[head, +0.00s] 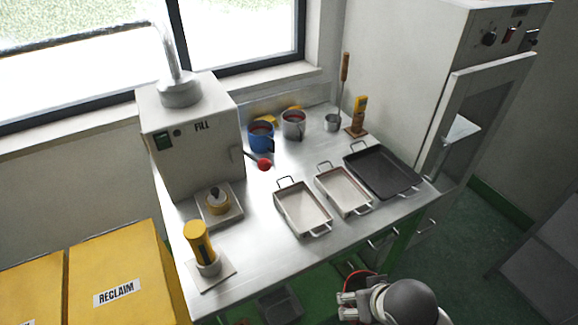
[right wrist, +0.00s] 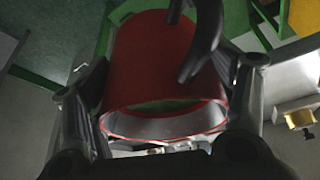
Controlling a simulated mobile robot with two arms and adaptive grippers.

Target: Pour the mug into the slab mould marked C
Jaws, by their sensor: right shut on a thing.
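My right gripper (head: 349,303) is low at the bottom of the head view, in front of the bench edge. It is shut on a red mug (right wrist: 150,60), which fills the right wrist view between the fingers. The mug has a dark handle and a pale grey inside; its contents cannot be made out. In the head view only a bit of red rim shows beside my gripper. Two pale slab moulds (head: 303,208) (head: 343,190) with wire handles and a dark tray (head: 382,171) lie on the bench. No letter C is readable on them. My left gripper is not in view.
A blue mug (head: 261,136) and a grey mug (head: 293,124) stand at the back of the steel bench (head: 260,255). The FILL machine (head: 190,140) stands left, with a red knob (head: 264,164). A tall cabinet (head: 400,75) stands right. The bench front is mostly clear.

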